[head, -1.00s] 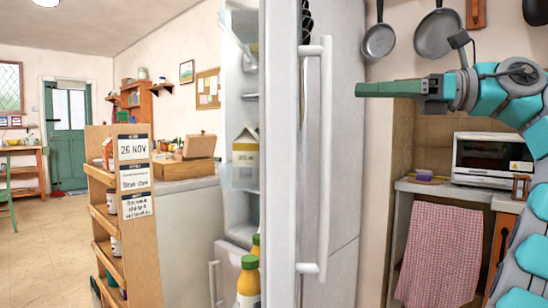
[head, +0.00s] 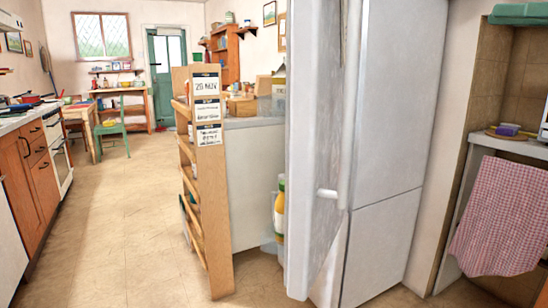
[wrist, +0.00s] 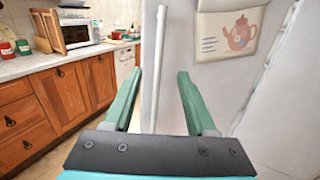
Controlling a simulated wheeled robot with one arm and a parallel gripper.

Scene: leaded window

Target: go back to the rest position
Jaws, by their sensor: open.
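My gripper (wrist: 160,98) is in the wrist view with its two green fingers apart and nothing between them. Past the fingers stands a white upright bar (wrist: 156,65), which looks like the fridge door handle; I cannot tell the gap to it.
A wooden shelf rack (head: 212,190) stands left of the fridge. Bottles (head: 279,215) show behind the open door. A checked cloth (head: 500,215) hangs from the counter on the right. Wooden cabinets (head: 35,170) line the left wall. The tiled floor (head: 120,235) between is clear.

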